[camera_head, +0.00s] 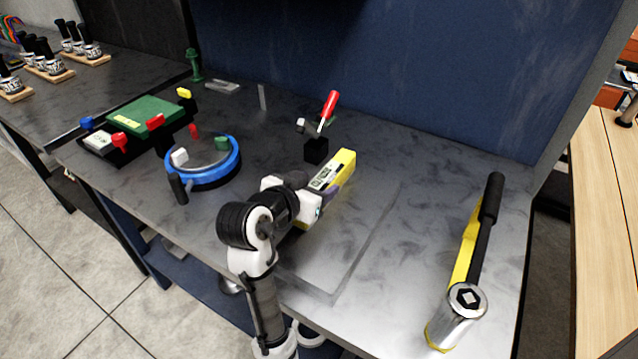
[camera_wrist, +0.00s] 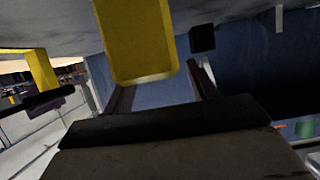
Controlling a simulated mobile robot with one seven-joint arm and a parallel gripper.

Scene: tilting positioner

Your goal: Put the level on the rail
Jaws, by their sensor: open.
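The level is a yellow bar (camera_head: 345,162) with a pale label on top, lying on the grey bench near its middle. My gripper (camera_head: 322,198) is at the near part of the level, and the arm hides some of it. In the wrist view a yellow body (camera_wrist: 135,42), which looks like the level, reaches in from the top between my two open fingers (camera_wrist: 163,88). It appears closer to the left finger; I cannot tell whether they touch. I cannot pick out the rail with certainty.
A blue ring fixture (camera_head: 235,165) with a black handle stands left of my gripper. A black cube (camera_head: 316,150) and red-handled tool (camera_head: 330,105) are just behind the level. A large ratchet (camera_head: 483,235) lies over a yellow piece at right. The bench between is clear.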

